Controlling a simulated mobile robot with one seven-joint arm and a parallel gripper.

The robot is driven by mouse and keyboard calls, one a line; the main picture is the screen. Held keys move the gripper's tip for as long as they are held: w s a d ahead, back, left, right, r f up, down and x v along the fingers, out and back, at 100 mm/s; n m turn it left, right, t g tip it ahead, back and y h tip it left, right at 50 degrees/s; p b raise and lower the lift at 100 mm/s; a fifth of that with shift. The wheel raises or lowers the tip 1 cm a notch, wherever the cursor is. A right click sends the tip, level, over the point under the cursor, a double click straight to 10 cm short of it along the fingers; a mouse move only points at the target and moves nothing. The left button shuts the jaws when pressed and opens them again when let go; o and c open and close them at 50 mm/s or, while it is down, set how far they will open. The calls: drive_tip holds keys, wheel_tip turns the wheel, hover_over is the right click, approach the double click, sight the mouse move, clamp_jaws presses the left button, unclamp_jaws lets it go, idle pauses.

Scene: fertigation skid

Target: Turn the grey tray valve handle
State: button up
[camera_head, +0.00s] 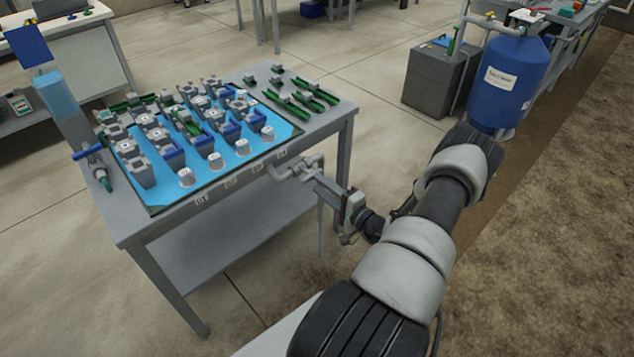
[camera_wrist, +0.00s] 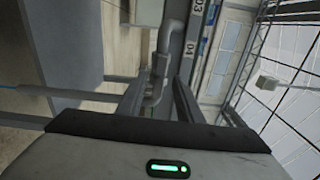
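A grey pipe with an elbow (camera_head: 290,170) sticks out from the front edge of the grey table. In the wrist view the same grey pipe (camera_wrist: 171,36) runs down to a grey fitting (camera_wrist: 159,66) and a bend. My gripper (camera_head: 316,186) is just in front of the pipe, below the table edge. In the wrist view my gripper (camera_wrist: 158,88) has its two fingers apart, one on each side of the pipe's lower bend. I cannot tell whether they touch it. I cannot clearly make out the valve handle from the pipe and fitting.
The grey table (camera_head: 228,174) carries a blue tray (camera_head: 270,151) with several grey and blue blocks and white cups. Green-and-grey parts lie at its back right. A blue tank (camera_head: 508,95) and a grey box (camera_head: 437,80) stand behind my arm.

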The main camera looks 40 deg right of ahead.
drive_tip(key=s+d+p, duration=0.1)
drive_tip(key=s, duration=1.4)
